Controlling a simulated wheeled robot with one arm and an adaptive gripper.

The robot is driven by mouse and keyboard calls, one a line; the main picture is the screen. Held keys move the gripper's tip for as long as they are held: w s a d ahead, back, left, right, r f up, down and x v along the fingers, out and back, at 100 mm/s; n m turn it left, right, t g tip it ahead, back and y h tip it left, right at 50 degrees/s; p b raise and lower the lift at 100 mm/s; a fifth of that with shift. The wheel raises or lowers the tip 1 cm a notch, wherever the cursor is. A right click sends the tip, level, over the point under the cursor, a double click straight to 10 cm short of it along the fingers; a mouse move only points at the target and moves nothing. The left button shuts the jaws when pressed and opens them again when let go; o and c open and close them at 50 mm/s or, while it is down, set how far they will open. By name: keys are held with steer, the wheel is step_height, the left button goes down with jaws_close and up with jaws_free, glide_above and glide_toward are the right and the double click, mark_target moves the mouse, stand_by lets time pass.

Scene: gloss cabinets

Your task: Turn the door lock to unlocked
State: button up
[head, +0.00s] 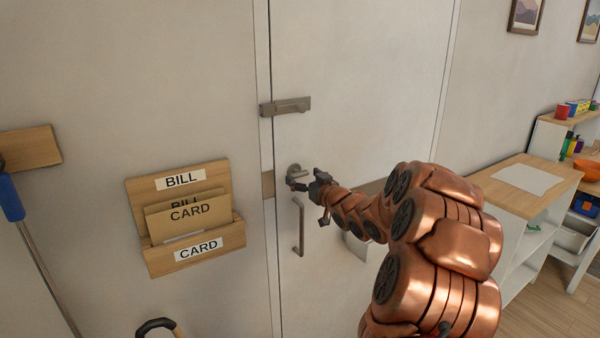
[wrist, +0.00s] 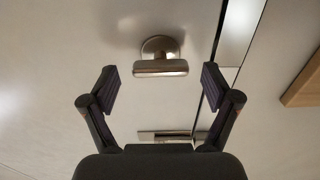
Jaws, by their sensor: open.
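The door lock (head: 294,170) is a small metal thumb-turn on a round base on the pale door (head: 350,70), near its left edge. It is partly hidden by my gripper in the head view. In the wrist view the lock (wrist: 160,67) has its bar lying across the picture. My gripper (head: 299,184) is at the lock, its fingers pointing at the door. In the wrist view my gripper (wrist: 160,82) is open, with one finger on each side of the lock and clear gaps to it. Nothing is held.
A slide bolt (head: 286,106) sits above the lock and a vertical pull handle (head: 300,228) below it. A wooden letter holder (head: 185,218) hangs on the wall at left. A wooden-topped cabinet (head: 525,184) stands at right.

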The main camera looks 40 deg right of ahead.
steer(key=shift+w, duration=1.1)
jaws_close()
